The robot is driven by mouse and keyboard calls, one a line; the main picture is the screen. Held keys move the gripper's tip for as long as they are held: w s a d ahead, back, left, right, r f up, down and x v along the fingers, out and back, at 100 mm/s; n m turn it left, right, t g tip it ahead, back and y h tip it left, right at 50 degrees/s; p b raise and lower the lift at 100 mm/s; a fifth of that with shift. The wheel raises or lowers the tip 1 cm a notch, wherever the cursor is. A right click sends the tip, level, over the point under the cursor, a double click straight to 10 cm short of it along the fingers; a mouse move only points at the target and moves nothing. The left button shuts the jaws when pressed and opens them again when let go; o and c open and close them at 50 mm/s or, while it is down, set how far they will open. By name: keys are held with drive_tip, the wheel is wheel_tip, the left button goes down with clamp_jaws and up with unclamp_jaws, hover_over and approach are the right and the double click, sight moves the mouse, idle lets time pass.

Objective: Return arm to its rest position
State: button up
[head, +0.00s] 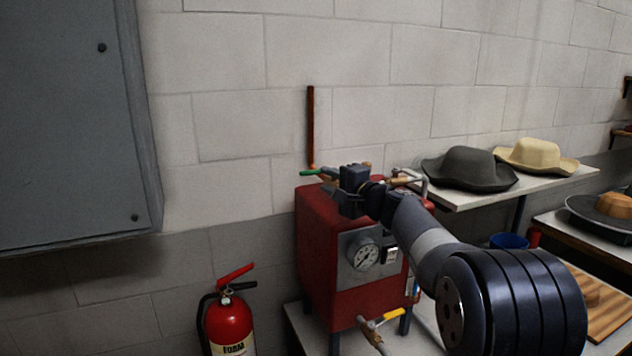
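My arm reaches in from the lower right of the head view. My gripper (345,197) is at its far end, in front of the upper part of a red machine (322,250) with a round gauge (364,254). The gripper points left and looks dark and small here. I cannot tell whether its fingers are open or shut, and I see no object held in it. I cannot tell whether it touches the machine. The arm hides the machine's right part.
A green-handled valve (312,172) and pipes with a wooden grip (407,180) sit at the machine's top. A yellow-handled valve (386,317) is low in front. A shelf (545,188) holds a grey hat (470,168) and a tan hat (537,155). A fire extinguisher (229,322) stands lower left.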

drive_tip(key=b+v, duration=0.2)
drive_tip(key=v, duration=0.3)
drive_tip(key=shift+f, duration=0.15)
drive_tip(key=shift+s+b, duration=0.1)
drive_tip(key=shift+b, duration=0.4)
drive_tip(key=shift+a+f+b, duration=0.1)
drive_tip(key=shift+f+b, duration=0.05)
drive_tip(key=shift+b, duration=1.55)
drive_tip(key=b, duration=0.3)
drive_tip(key=shift+r+b, duration=0.3)
drive_tip(key=shift+b, duration=0.1)
